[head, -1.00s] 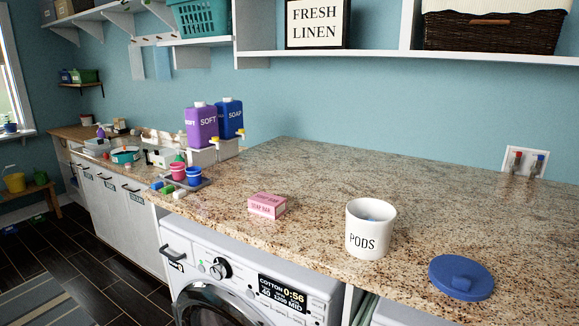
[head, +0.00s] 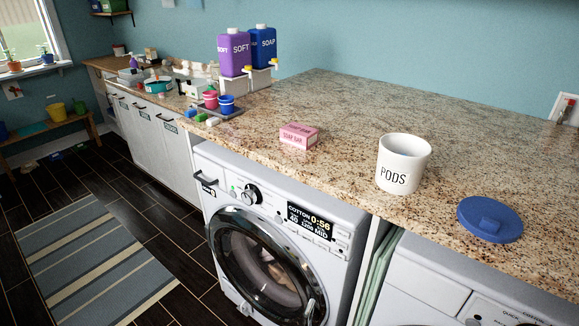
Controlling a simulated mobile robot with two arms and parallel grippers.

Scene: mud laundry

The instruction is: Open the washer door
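The washer (head: 338,265) is a white front-loader under the granite counter. Its round door (head: 265,265) has a chrome rim and dark glass and looks shut, with light laundry dimly visible behind the glass. The display reads COTTON 0:56, beside a dark dial (head: 251,195). A dark handle (head: 205,178) is on the drawer at the panel's left end. The lower edge of the door is close to the bottom of the view. Neither of my grippers shows in the head view.
The counter (head: 340,110) holds a PODS canister (head: 403,163), its blue lid (head: 490,219), a pink soap box (head: 299,136) and two dispensers (head: 234,54). A second white machine (head: 425,278) stands at the right. Dark floor (head: 150,220) and a striped rug (head: 90,262) lie clear at left.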

